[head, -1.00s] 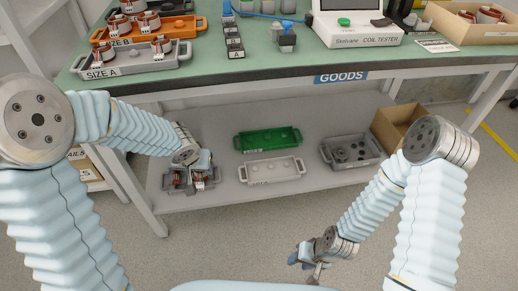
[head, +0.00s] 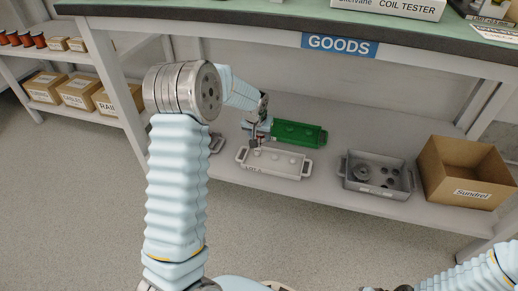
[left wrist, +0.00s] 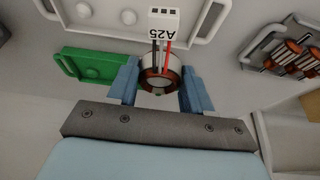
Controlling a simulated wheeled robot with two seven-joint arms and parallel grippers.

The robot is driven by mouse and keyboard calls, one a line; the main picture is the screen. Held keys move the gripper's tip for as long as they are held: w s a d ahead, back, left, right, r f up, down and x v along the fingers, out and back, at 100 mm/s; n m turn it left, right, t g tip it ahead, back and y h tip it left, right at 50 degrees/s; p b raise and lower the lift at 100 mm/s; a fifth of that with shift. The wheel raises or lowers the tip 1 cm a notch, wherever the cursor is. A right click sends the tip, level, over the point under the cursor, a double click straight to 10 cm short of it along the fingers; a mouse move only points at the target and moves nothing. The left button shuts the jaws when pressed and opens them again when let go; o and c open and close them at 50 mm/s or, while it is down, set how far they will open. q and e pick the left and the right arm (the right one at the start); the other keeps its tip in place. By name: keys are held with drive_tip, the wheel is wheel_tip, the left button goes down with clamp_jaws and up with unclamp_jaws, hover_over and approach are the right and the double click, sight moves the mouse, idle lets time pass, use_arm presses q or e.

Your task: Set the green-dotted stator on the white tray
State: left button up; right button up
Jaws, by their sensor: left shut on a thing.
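My left gripper (head: 257,133) is shut on a stator (head: 255,143) over the left back part of the white tray (head: 275,172) on the lower shelf. In the left wrist view the stator (left wrist: 160,72) sits between the two blue fingers (left wrist: 160,88). It has copper windings, black and red leads, a white connector marked A25 and a small green spot low on its face. The white tray (left wrist: 190,32) lies beyond it there, with round pegs showing. Whether the stator touches the tray cannot be told. My right gripper is out of view.
A green tray (head: 317,137) lies behind the white one. A grey bin (head: 400,190) with round parts and a cardboard box (head: 470,165) stand to the right. A grey tray with several stators (left wrist: 270,62) is on the other side. The bench edge (head: 270,22) overhangs the shelf.

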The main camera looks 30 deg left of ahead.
use_arm(q)
drive_tip(key=shift+w+a+f+b, duration=0.2)
drive_tip(key=shift+w+a+f, duration=0.05)
drive_tip(key=shift+a+f, duration=0.2)
drive_tip(key=shift+w+a+f+b, duration=0.2)
drive_tip(key=shift+a+f, duration=0.25)
drive_tip(key=b, duration=0.3)
hover_over(257, 154)
drive_tip(key=shift+a+f, duration=0.1)
drive_tip(key=shift+f, duration=2.1)
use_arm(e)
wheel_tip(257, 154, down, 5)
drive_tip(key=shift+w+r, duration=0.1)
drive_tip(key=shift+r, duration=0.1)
use_arm(q)
drive_tip(key=shift+f, duration=0.2)
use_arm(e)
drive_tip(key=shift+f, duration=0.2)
use_arm(q)
drive_tip(key=shift+f+b, duration=0.45)
drive_tip(key=shift+f, duration=0.3)
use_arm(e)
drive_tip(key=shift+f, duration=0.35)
use_arm(q)
drive_tip(key=shift+f, duration=0.3)
